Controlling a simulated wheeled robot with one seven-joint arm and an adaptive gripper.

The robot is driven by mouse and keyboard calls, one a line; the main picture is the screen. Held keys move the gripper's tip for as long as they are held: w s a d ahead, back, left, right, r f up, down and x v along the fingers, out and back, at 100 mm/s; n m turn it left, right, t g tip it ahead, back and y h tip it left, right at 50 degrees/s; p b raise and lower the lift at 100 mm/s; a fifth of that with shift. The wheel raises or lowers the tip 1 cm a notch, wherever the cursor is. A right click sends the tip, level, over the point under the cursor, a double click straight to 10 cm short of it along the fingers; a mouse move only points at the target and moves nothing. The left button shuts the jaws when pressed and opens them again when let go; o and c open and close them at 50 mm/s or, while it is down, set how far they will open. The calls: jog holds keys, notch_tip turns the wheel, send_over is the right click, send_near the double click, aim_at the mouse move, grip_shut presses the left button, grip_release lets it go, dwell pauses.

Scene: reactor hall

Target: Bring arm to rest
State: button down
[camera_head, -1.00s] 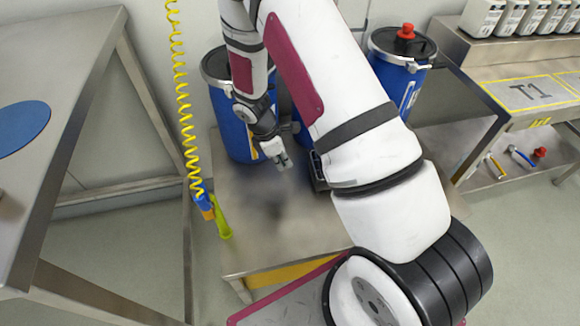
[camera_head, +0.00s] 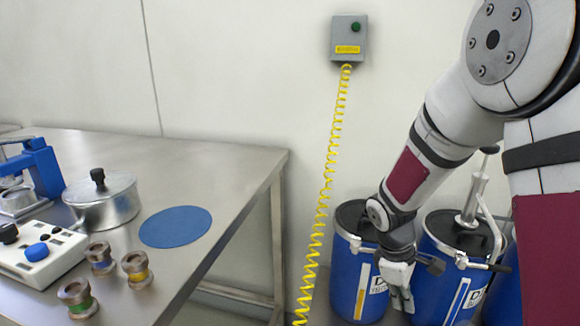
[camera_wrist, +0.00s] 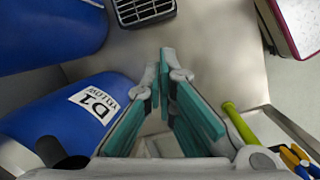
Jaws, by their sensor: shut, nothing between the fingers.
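My arm comes down from the upper right in the head view, with its elbow high and the wrist hanging down. My gripper (camera_head: 402,298) points downward in front of the blue drums. In the wrist view the teal finger pads of my gripper (camera_wrist: 168,62) converge at the tips with nothing between them. Below the fingers is a bare metal surface. A blue drum (camera_wrist: 40,125) with a "D1" label lies close at the left of the fingers.
Two blue drums (camera_head: 352,285) stand beside and behind my gripper. A steel table (camera_head: 225,190) at left holds a pot (camera_head: 103,203), a blue disc (camera_head: 175,227) and several spools. A yellow coiled cable (camera_head: 325,190) hangs from a wall box (camera_head: 349,40). A black grille (camera_wrist: 142,10) is ahead of the fingers.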

jog(key=s+r+m, duration=0.3)
jog(key=s+r, duration=0.3)
jog(key=r, duration=0.3)
jog(key=s+a+r+m+t+y, duration=0.1)
jog(key=s+a+r+m+y, duration=0.25)
jog(key=s, duration=0.85)
jog(key=s+a+r+m, duration=0.2)
jog(key=s+r+m, duration=0.2)
jog(key=s+r, duration=0.55)
notch_tip(320, 180, up, 22)
jog(key=s+t+p, duration=0.2)
jog(key=t+p, duration=0.1)
jog(key=p, duration=2)
jog(key=shift+s+r+t, duration=0.15)
jog(key=shift+s+t, duration=0.1)
jog(key=shift+t, duration=0.15)
